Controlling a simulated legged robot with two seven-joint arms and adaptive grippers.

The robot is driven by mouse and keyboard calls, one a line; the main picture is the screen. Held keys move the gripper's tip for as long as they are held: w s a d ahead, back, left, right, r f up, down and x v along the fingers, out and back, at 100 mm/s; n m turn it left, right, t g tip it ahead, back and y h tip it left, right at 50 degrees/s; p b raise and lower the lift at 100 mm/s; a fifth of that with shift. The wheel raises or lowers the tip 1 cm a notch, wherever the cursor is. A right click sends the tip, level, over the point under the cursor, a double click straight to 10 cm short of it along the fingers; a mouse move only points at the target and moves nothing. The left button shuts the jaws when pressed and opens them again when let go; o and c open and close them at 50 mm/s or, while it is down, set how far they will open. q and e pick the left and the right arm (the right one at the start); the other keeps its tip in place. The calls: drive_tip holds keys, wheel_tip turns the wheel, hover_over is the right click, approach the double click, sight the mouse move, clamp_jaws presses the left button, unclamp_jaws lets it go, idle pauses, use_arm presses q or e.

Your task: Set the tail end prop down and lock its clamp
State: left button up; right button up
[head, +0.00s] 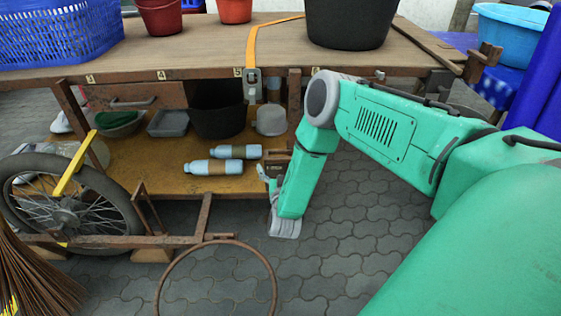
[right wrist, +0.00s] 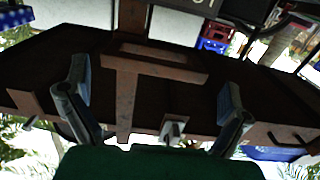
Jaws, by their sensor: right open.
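In the right wrist view a brown T-shaped wooden piece (right wrist: 125,92), which looks like the prop, shows against a dark flat surface between my fingers. A small pale metal fitting (right wrist: 173,129), perhaps its clamp, is right of the stem; whether it is locked I cannot tell. My right gripper (right wrist: 153,100) is open, with nothing held between its fingers. In the head view the right gripper (head: 273,202) hangs low at the right end of the lower shelf, beside a rusty brown part (head: 276,160). My forearm hides part of that area. My left gripper is out of view.
The workbench top (head: 190,48) carries a blue basket (head: 60,35) and a black tub (head: 350,22). Two bottles (head: 212,167) lie on the lower shelf (head: 150,165). Paving right of my gripper is clear.

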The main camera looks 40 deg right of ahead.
drive_tip(key=v, duration=0.8)
drive_tip(key=shift+a, duration=0.2)
drive_tip(key=shift+s+f, duration=0.1)
